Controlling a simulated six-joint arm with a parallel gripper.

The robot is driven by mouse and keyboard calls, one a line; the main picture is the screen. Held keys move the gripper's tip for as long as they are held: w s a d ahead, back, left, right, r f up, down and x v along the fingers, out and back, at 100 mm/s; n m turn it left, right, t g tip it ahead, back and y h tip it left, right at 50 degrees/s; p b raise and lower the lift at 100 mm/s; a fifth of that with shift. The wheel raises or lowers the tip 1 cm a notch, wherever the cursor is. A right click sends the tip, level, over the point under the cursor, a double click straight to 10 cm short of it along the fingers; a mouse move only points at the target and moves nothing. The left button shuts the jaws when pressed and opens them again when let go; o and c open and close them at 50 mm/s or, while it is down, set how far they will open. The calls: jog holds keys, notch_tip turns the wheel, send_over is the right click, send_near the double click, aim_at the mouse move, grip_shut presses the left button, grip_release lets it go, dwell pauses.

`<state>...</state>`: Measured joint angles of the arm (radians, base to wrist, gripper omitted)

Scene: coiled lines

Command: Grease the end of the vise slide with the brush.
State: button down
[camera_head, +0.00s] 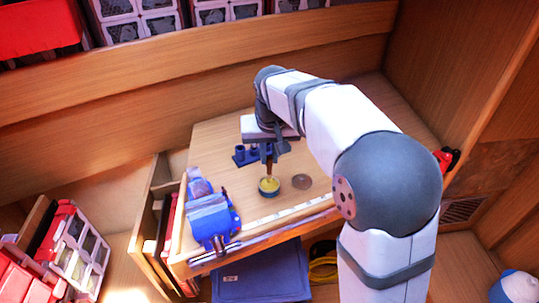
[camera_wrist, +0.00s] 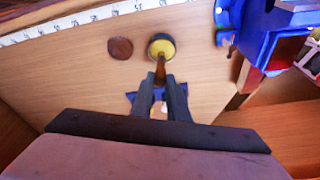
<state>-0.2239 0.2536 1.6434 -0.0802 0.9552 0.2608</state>
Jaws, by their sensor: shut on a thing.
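A blue vise (camera_head: 210,217) stands at the left front of the wooden bench; it also shows at the upper right of the wrist view (camera_wrist: 262,30). A small round tin of yellow grease (camera_head: 268,187) sits open on the bench to the right of the vise, also in the wrist view (camera_wrist: 162,46). My gripper (camera_head: 270,152) is above the tin, and in the wrist view (camera_wrist: 161,82) its fingers are shut on the brush (camera_wrist: 160,68). The brush points down with its lower end at the tin; whether the bristles touch the grease is hidden.
A round brown lid (camera_head: 302,182) lies right of the tin. A white ruler strip (camera_head: 285,213) runs along the bench's front edge. An open drawer (camera_head: 158,225) is at the left, and a blue box (camera_head: 262,276) is below.

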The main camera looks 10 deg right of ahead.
jog(key=shift+r+p, duration=2.05)
jog(key=shift+r, duration=0.65)
jog(key=shift+w+n, duration=0.1)
jog(key=shift+n, duration=0.2)
jog(key=s+d+f+n+b, duration=0.1)
jog(key=s+d+f, duration=0.15)
jog(key=s, duration=0.25)
jog(key=s+d+f+b, duration=0.1)
jog(key=s+d+f, duration=0.1)
jog(key=s+f, duration=0.3)
jog(key=s+d+r+m+b, duration=0.1)
jog(key=d+r, duration=0.3)
jog(key=shift+s+d+m+b, duration=0.25)
jog(key=shift+s+m+b, duration=0.05)
